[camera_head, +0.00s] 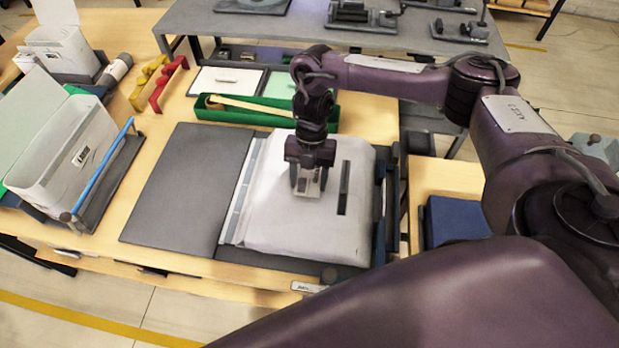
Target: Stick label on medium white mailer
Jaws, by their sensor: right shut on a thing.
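The white mailer (290,228) lies flat on a dark grey mat (175,200) on the wooden table. It looks full, with a strip along its left edge and a dark bar on its right part. My right gripper (308,190) points down over the mailer's upper middle. It is shut on a small pale label (309,187) with dark marks. The label is at or just above the mailer's surface; I cannot tell if it touches. My left gripper does not show.
A green tray (234,118) with a wooden stick lies behind the mat. A white box in a rack with a blue rod (103,165) stands at the left. Red (166,84) and yellow handles stand at the back left. A dark blue block (455,220) is at the right.

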